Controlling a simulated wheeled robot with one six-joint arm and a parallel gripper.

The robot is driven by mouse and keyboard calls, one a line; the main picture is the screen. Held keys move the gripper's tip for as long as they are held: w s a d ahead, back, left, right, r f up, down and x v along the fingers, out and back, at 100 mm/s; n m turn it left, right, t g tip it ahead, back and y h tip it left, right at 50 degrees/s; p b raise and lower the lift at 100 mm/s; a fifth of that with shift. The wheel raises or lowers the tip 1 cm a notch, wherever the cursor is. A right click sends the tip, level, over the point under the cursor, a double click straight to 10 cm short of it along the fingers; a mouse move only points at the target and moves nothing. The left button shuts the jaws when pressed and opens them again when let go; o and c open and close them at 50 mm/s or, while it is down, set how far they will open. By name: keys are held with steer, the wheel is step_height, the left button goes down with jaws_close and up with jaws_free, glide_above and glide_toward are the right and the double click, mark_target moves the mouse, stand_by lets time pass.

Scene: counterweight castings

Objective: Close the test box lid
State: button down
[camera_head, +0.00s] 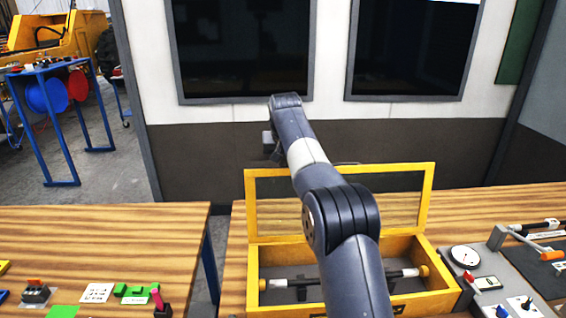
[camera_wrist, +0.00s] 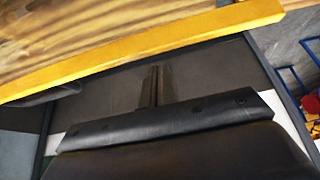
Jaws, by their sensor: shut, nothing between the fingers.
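The test box (camera_head: 437,298) is a yellow wooden case with a grey inside, on the right-hand bench. Its lid (camera_head: 428,205), a yellow frame around a clear panel, stands open and upright at the box's back edge. A dark rod with pale bands and yellow ends (camera_head: 305,282) lies in the box, partly behind my arm. My arm reaches over box and lid. My gripper (camera_wrist: 157,85) has its fingers together and empty in the wrist view; in the head view its fingertips are not clearly seen. A yellow bar (camera_wrist: 150,48) crosses the wrist view beyond the fingers, perhaps the lid's frame.
A grey gauge unit (camera_head: 465,257) stands right of the box. The left bench (camera_head: 100,235) holds small green and pink parts; a gap separates the benches. A wall with dark windows (camera_head: 240,50) rises behind. A blue stand with reels (camera_head: 60,90) is far left.

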steer(key=shift+s+r, duration=0.15)
steer(key=shift+s, duration=0.9)
steer(key=shift+s+b, duration=0.1)
steer(key=shift+b, duration=0.2)
